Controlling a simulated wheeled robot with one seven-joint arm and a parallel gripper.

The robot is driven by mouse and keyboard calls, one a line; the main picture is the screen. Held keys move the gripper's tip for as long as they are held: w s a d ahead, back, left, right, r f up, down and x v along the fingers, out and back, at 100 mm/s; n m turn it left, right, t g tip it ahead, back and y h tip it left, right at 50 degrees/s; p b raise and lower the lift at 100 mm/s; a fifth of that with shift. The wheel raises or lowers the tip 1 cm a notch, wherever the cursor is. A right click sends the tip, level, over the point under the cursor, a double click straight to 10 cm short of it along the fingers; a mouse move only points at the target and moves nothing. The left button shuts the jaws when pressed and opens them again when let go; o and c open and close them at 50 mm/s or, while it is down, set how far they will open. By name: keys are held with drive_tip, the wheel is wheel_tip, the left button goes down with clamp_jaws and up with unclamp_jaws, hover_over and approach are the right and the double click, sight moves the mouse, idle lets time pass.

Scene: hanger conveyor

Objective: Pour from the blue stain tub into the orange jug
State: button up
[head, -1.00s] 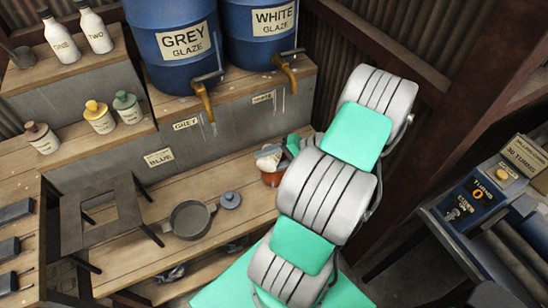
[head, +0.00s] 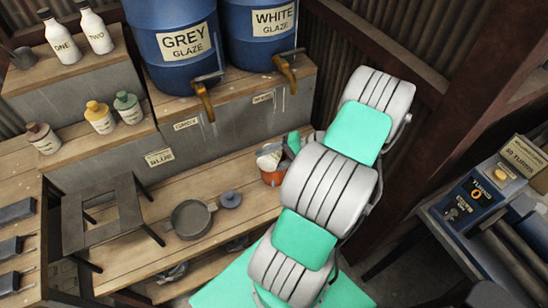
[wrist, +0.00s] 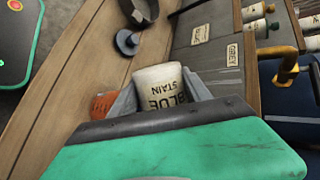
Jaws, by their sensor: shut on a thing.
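The blue stain tub is a white tub (wrist: 165,88) with "BLUE STAIN" lettering, held between my gripper's fingers (wrist: 165,103) in the wrist view. In the head view the tub (head: 268,160) shows tilted at the orange jug (head: 272,178), partly behind my arm. The jug also shows as an orange edge (wrist: 104,104) beside the left finger in the wrist view. The inside of both vessels is hidden, and I cannot tell whether anything flows. My gripper (head: 285,152) is mostly hidden by my arm in the head view.
A grey pot (head: 190,219) and a round lid (head: 231,199) stand on the wooden bench left of the jug. A dark metal stand (head: 102,215) is further left. Blue glaze barrels (head: 172,45) with brass taps stand behind, above the bench.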

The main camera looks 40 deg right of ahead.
idle(0.6)
drive_tip(key=shift+s+a+r+n+t+h+b, duration=0.15)
drive_tip(key=shift+n+h+b, duration=0.1)
drive_tip(key=shift+n+h, duration=0.15)
drive_tip(key=shift+a+f+n+t+h+b, duration=0.1)
drive_tip(key=shift+n+t+h+b, duration=0.15)
drive_tip(key=shift+h, duration=0.15)
drive_tip(key=shift+s+a+r+n+t+h+b, duration=0.1)
drive_tip(key=shift+a+n+h+b, duration=0.1)
drive_tip(key=shift+n+h, duration=0.2)
drive_tip(key=shift+r+n+h, duration=0.1)
drive_tip(key=shift+n+h, duration=0.15)
drive_tip(key=shift+h, duration=0.05)
